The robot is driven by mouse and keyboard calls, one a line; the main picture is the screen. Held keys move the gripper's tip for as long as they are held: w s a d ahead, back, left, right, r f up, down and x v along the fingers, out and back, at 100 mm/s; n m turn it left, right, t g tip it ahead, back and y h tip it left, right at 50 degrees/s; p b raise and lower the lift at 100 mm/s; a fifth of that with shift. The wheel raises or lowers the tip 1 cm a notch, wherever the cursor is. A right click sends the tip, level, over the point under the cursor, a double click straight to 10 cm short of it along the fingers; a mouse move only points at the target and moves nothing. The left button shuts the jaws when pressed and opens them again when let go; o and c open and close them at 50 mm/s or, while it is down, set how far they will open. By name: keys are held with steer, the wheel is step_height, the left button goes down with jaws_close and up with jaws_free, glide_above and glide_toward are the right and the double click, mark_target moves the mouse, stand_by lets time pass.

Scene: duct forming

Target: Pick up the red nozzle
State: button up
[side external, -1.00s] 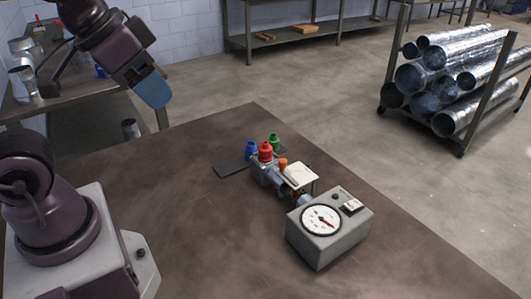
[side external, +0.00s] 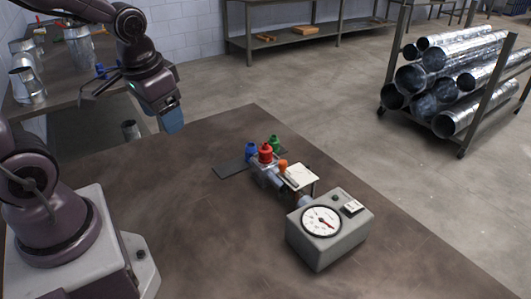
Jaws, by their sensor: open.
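The red nozzle (side external: 265,153) stands upright in the small cluster of fittings near the middle of the brown table. A blue nozzle (side external: 251,151) is just left of it and a green nozzle (side external: 274,143) just behind it to the right. A small orange piece (side external: 283,165) sits to its front right. My gripper (side external: 172,121) is open, with its blue end pointing down. It is in the air to the upper left of the red nozzle, well apart from it. The gap between the fingers is hard to make out from this side.
A grey box with a round dial (side external: 329,229) stands in front right of the nozzles. A small white plate (side external: 299,177) is between them. A dark flat mat (side external: 230,168) lies left of the nozzles. The table (side external: 200,225) is clear at the front and left.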

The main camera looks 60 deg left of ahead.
mark_target(260, 148)
steer(key=w+a+f+m+t, duration=0.1)
steer(key=w+a+f+t, duration=0.1)
steer(key=f, duration=0.4)
steer(key=w+a+f+m+t+h, duration=0.1)
steer(key=w+a+f+t, duration=0.1)
steer(key=f, duration=0.5)
steer(key=w+a+f+m+t, duration=0.1)
steer(key=w+a+f+t, duration=0.1)
steer(key=a+f, duration=0.2)
steer(key=shift+w+a+f+h, duration=0.1)
steer(key=shift+w+f+h, duration=0.1)
steer(key=shift+f, duration=0.4)
steer(key=shift+w+a+f+h, duration=0.1)
steer(key=shift+w+f, duration=0.05)
steer(key=shift+f, duration=0.45)
steer(key=w+d+r+m+t+h, duration=0.2)
steer(key=w+d+r+t+h, duration=0.1)
steer(key=w+r+t, duration=0.2)
steer(key=x, duration=1.2)
steer(key=shift+d+r, duration=0.2)
steer(key=c, duration=1)
